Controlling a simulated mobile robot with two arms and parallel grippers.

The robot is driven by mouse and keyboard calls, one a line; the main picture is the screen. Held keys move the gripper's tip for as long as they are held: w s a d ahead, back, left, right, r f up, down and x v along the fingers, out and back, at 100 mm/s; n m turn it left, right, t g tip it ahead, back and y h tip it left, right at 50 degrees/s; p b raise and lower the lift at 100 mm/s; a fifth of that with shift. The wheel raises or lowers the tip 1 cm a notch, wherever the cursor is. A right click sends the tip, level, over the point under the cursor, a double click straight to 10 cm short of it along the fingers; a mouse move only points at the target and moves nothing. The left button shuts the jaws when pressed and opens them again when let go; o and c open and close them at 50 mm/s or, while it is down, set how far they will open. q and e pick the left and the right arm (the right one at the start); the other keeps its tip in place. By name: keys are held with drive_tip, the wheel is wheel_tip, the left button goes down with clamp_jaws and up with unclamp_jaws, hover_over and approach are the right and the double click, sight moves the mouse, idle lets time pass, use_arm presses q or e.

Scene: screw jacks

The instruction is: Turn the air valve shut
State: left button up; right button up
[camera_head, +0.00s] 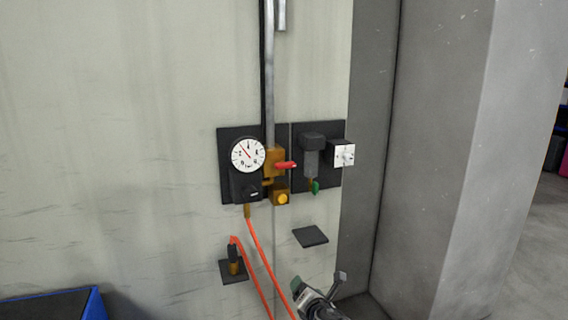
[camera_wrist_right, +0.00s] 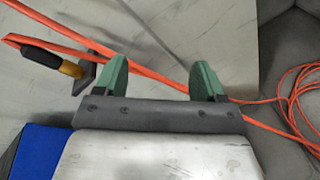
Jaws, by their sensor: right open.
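The air valve is a brass body (camera_head: 273,162) on the vertical wall pipe, with a red lever handle (camera_head: 286,165). The handle sticks out to the right, across the line of the pipe. My right gripper (camera_head: 319,282) is at the bottom of the head view, well below the valve and slightly to its right. Its two green fingers (camera_wrist_right: 161,76) stand apart in the right wrist view, with nothing held between them. The valve does not show in the right wrist view. My left gripper is not in view.
A round gauge (camera_head: 248,154) sits left of the valve, a yellow button (camera_head: 283,198) below it, and a grey-white switch box (camera_head: 344,155) to the right. An orange hose (camera_head: 258,255) hangs below, passing behind my fingers in the wrist view. A grey pillar (camera_head: 450,150) stands right.

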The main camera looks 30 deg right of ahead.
wheel_tip(320, 180, up, 18)
drive_tip(key=w+a+r+n+t, duration=0.1)
drive_tip(key=w+n+t, duration=0.1)
drive_tip(key=n+t, duration=0.25)
drive_tip(key=n+t+p, duration=0.1)
drive_tip(key=n+t, duration=0.2)
drive_tip(key=n, duration=0.2)
approach(287, 167)
drive_tip(key=p+x, duration=0.3)
drive_tip(key=x, duration=0.5)
drive_tip(key=shift+w, duration=0.25)
drive_tip(key=shift+x, duration=0.8)
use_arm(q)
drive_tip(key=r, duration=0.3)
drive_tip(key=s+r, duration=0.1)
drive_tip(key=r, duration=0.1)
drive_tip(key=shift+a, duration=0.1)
use_arm(e)
drive_tip(key=c, duration=0.6)
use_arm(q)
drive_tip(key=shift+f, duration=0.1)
use_arm(e)
drive_tip(key=shift+c, duration=0.2)
